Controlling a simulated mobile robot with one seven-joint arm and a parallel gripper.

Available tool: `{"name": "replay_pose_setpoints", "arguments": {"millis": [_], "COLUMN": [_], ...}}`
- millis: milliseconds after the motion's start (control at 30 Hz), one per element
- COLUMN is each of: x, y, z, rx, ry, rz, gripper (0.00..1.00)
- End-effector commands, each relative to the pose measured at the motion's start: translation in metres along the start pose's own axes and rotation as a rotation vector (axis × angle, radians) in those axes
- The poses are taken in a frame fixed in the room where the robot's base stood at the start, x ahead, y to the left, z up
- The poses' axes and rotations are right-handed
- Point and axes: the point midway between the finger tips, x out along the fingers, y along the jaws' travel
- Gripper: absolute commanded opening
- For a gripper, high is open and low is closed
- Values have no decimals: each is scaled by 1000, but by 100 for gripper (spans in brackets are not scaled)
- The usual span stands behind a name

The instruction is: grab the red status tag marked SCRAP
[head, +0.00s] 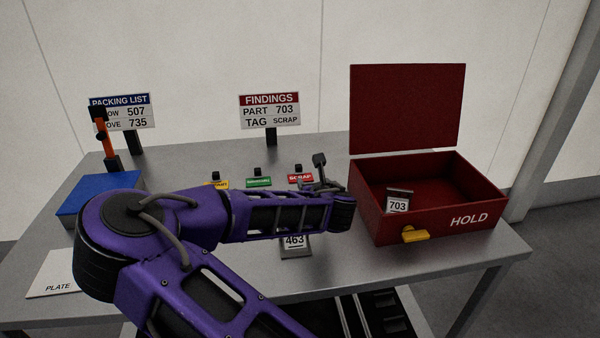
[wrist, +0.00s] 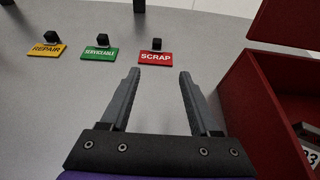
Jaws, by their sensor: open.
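The red SCRAP tag (wrist: 155,58) lies on the grey table with a small black knob at its far edge. It also shows in the head view (head: 299,179), partly behind my arm's end. My gripper (wrist: 156,74) is open and empty. In the wrist view its two fingertips point toward the tag, one on each side of it and just short of it. In the head view my gripper (head: 322,176) is above the table, left of the red box.
A green SERVICEABLE tag (wrist: 99,54) and a yellow REPAIR tag (wrist: 47,50) lie left of the SCRAP tag. The open red HOLD box (head: 430,222) holds part 703 (head: 398,202). Part 463 (head: 294,246) is on the table. A FINDINGS sign (head: 270,110) stands behind.

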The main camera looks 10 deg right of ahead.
Motion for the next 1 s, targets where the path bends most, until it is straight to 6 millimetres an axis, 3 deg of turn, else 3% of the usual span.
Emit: {"name": "replay_pose_setpoints", "arguments": {"millis": [500,767,1000], "x": [102,120,152], "y": [0,1,7], "z": [-1,0,1], "rx": [0,1,0], "ry": [1,0,1], "rz": [-1,-1,-1], "gripper": [62,62,62]}}
